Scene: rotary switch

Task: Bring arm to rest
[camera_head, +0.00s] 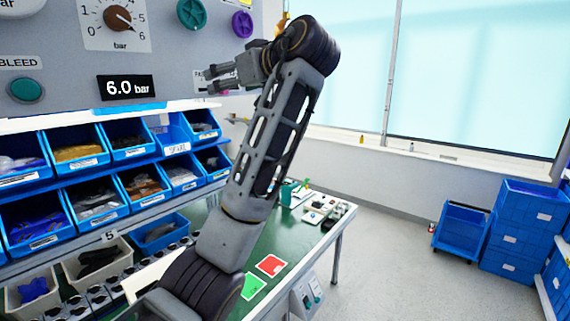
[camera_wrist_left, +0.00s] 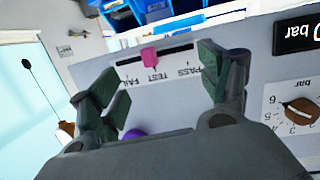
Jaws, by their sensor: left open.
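My left arm rises through the middle of the head view, and its left gripper (camera_head: 210,80) points left toward the grey panel (camera_head: 60,60). In the left wrist view the fingers of this gripper (camera_wrist_left: 152,90) are spread wide with nothing between them. Beyond them, the panel shows upside down with a slider's pink handle (camera_wrist_left: 149,56) between FAIL, TEST and PASS labels. The brown rotary knob (camera_head: 117,18) on its white dial is left of the gripper, and it also shows in the wrist view (camera_wrist_left: 300,110). My right gripper is in neither view.
The panel also bears a 6.0 bar display (camera_head: 126,88), a teal knob (camera_head: 191,13), a purple knob (camera_head: 242,23) and a teal BLEED button (camera_head: 27,89). Blue bins (camera_head: 82,155) line the shelves below, above a green bench (camera_head: 300,232).

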